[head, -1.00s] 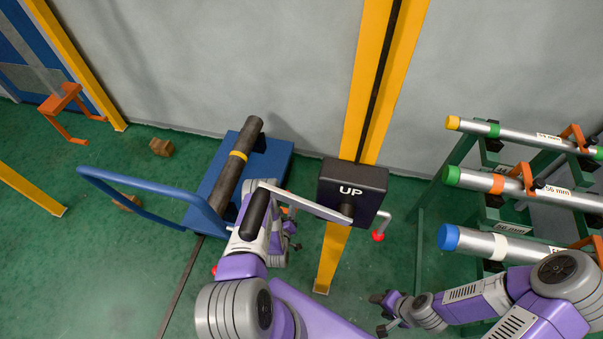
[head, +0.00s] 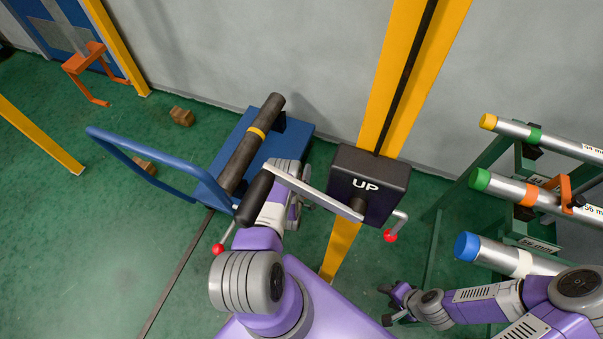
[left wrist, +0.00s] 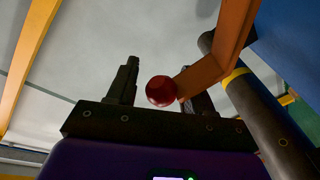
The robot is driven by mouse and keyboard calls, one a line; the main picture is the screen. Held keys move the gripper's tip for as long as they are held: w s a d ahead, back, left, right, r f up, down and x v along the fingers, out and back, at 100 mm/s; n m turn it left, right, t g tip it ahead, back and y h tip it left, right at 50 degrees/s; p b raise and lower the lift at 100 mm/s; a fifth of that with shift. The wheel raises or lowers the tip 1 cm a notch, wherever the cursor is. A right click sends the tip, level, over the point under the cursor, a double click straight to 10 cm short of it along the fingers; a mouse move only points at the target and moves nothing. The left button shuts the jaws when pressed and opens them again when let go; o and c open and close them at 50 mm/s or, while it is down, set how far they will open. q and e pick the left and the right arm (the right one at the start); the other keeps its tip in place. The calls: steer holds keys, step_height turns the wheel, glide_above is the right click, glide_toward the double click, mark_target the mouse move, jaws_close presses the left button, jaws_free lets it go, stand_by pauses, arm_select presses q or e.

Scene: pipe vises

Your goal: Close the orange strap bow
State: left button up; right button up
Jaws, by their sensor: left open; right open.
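In the left wrist view, an orange bar (left wrist: 222,48), apparently the strap bow, slants down from the upper right. A red ball knob (left wrist: 161,91) shows at its lower end. My left gripper (left wrist: 163,76) is open, its two dark fingers either side of the knob in the picture; contact cannot be told. A dark pipe with a yellow band (left wrist: 236,76) lies right of the bow; it shows in the head view (head: 254,142) on a blue cart (head: 298,140). There, my arm and the crank hide the bow and left fingers. My right gripper (head: 390,305) is open and empty.
A pipe rack (head: 490,165) stands at right. An orange bracket (head: 84,58) is at far left.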

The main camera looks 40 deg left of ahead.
arm_select(q)
jaws_close()
stand_by(0.3)
steer(key=s+a+r+n, duration=0.1)
steer(key=s+a+r, duration=0.1)
steer(key=a, duration=0.4)
steer(key=s+a+r+n+p, duration=0.1)
steer(key=s+a+r, duration=0.1)
steer(key=a, duration=0.5)
steer(key=shift+s+a+r+n+h, duration=0.3)
steer(key=shift+r+n, duration=0.1)
steer(key=shift+r, duration=0.5)
